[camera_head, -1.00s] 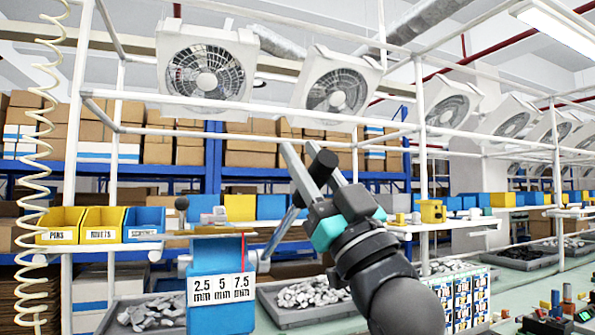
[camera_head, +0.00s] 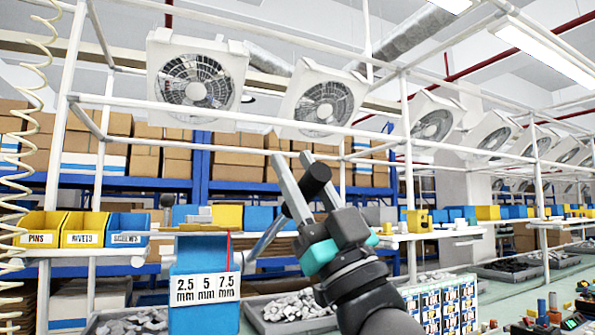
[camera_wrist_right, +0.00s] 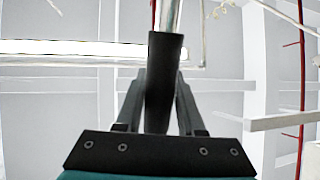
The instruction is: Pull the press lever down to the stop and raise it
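The blue press (camera_head: 204,262) stands left of centre in the head view, with a label reading 2.5, 5 and 7.5 mm. Its metal lever rod (camera_head: 268,237) rises to the right and ends in a black handle (camera_head: 317,182). My right gripper (camera_head: 292,160), grey with teal parts, has its fingers on both sides of this handle and appears shut on it. In the right wrist view the black handle (camera_wrist_right: 163,75) lies between the two fingers, with the metal rod (camera_wrist_right: 168,15) beyond it. The press's lower part is out of the picture. My left gripper is not in view.
Yellow and blue bins (camera_head: 82,230) sit on a shelf at the left. Grey trays of metal parts (camera_head: 292,305) lie behind the press. A rack of boxed breakers (camera_head: 440,308) stands right of my arm. White frame bars and fans (camera_head: 197,80) are above.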

